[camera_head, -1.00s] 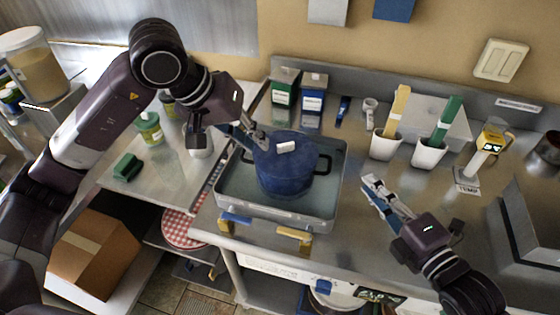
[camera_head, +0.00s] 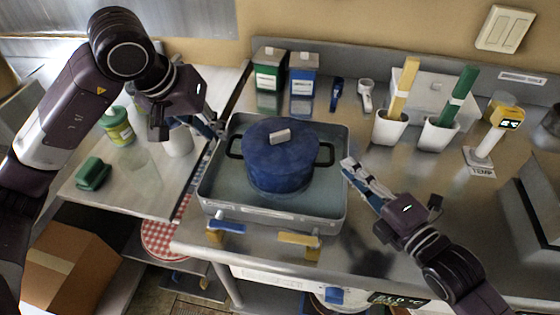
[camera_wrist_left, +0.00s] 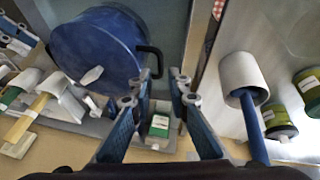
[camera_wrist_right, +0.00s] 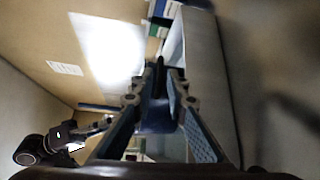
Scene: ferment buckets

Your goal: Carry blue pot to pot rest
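The blue pot (camera_head: 280,165), with a lid and black side handles, stands upright in a metal basin (camera_head: 335,205) of water. My left gripper (camera_head: 218,131) is open and empty, just left of the pot near its left handle (camera_head: 235,147). In the left wrist view the handle (camera_wrist_left: 154,58) is beside my open fingers (camera_wrist_left: 163,75). My right gripper (camera_head: 350,168) is to the right of the pot, near its right handle (camera_head: 326,153). Its fingers (camera_wrist_right: 166,70) look apart, with part of the pot (camera_wrist_right: 155,122) visible between them. I cannot clearly identify the pot rest.
A round red-checked piece (camera_head: 160,240) lies low at the left, below the counter. A green jar (camera_head: 118,126), white cup (camera_head: 178,140) and green sponge (camera_head: 93,174) are on the left table. Two cartons (camera_head: 268,78) stand behind the basin; white holders (camera_head: 388,130) stand right.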

